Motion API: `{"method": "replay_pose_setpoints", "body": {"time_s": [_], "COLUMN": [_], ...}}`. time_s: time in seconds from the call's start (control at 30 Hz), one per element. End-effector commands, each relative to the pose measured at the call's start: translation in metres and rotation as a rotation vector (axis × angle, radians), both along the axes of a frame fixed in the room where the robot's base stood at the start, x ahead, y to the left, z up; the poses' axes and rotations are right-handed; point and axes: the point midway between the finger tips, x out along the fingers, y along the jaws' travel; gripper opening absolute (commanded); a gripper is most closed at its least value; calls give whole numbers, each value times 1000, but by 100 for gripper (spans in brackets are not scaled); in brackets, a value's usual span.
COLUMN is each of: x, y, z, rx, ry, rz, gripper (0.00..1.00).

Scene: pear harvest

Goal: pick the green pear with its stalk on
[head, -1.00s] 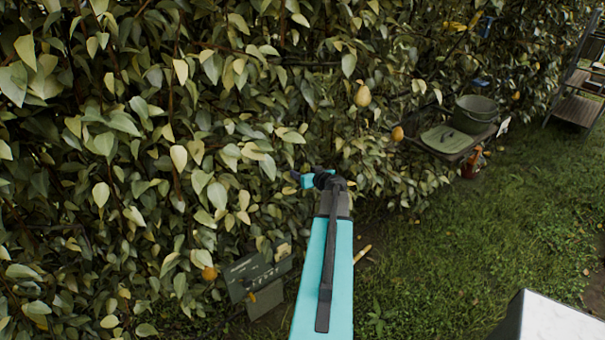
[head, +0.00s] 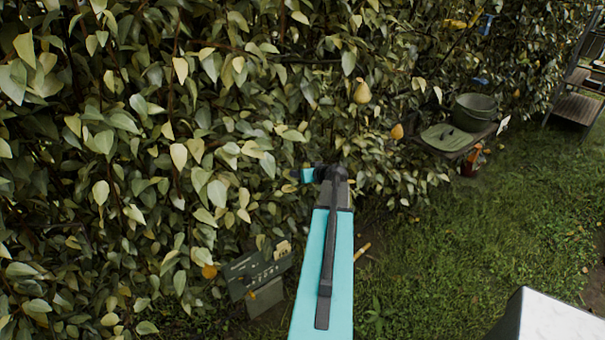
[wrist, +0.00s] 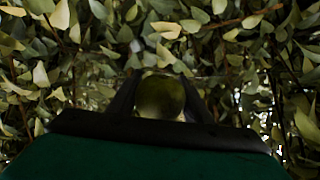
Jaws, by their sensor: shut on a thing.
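In the wrist view a round green pear (wrist: 160,97) sits between the two dark fingers of my gripper (wrist: 160,104), which are shut on it. Leaves surround the pear and its lower part is hidden by the gripper body. I cannot see whether its stalk is on. In the head view my arm reaches into the hedge of leaves, and its end is at the foliage; the gripper's fingers and the held pear are hidden there.
A yellowish pear (head: 362,93) and an orange-yellow one (head: 397,132) hang to the right. Another orange fruit (head: 209,271) hangs low left, beside a dark sign (head: 258,270). A green pot (head: 474,113) stands on a shelf at right. Grass (head: 480,240) is open at right.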

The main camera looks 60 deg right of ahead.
Motion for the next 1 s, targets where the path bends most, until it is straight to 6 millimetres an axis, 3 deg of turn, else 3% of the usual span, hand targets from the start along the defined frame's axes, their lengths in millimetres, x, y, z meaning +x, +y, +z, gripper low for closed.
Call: {"method": "replay_pose_setpoints", "body": {"time_s": [1.0], "x": [-10], "y": [13], "z": [3], "rx": [161], "ry": [121], "rz": [0], "gripper": [20]}}
